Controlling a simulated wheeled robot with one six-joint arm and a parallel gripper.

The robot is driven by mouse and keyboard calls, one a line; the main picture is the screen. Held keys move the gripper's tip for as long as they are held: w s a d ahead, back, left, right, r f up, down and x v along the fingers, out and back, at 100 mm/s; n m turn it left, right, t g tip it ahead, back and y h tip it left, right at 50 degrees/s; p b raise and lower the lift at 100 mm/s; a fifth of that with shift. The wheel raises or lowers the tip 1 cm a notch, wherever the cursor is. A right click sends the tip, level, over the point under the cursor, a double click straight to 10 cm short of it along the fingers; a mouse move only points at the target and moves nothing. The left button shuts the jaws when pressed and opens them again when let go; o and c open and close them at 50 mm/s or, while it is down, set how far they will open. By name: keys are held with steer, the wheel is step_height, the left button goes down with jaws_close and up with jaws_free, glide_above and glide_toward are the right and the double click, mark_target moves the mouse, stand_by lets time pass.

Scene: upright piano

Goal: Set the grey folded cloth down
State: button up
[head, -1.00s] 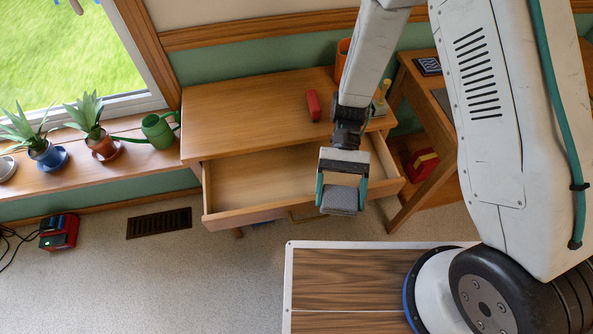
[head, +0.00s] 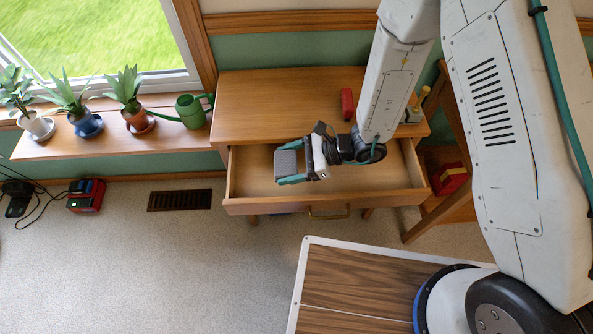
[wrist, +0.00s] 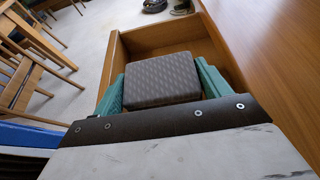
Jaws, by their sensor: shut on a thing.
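The grey folded cloth (head: 288,163) is a small patterned block between the green fingers of my gripper (head: 287,166). In the wrist view the cloth (wrist: 162,79) fills the space between both fingers (wrist: 162,85), which are shut on it. My gripper points left in the head view and is over the left part of the open drawer (head: 240,175). The wrist view shows the drawer's wooden wall (wrist: 114,65) beyond the cloth. I cannot tell whether the cloth touches the drawer floor.
The desk top (head: 275,105) is mostly clear, with a red object (head: 347,104) on it. A windowsill (head: 70,147) at left holds potted plants and a green watering can (head: 190,111). A red-and-black device (head: 86,195) lies on the floor. The drawer's right part is bare.

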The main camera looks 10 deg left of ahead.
mark_target(290, 174)
steer(key=shift+f, duration=2.95)
steer(key=shift+f, duration=0.1)
steer(key=o, duration=1)
steer(key=shift+d+r, duration=0.2)
steer(key=v, duration=1.1)
steer(key=shift+w+d, duration=0.1)
steer(key=shift+d, duration=0.2)
steer(key=shift+r, duration=0.15)
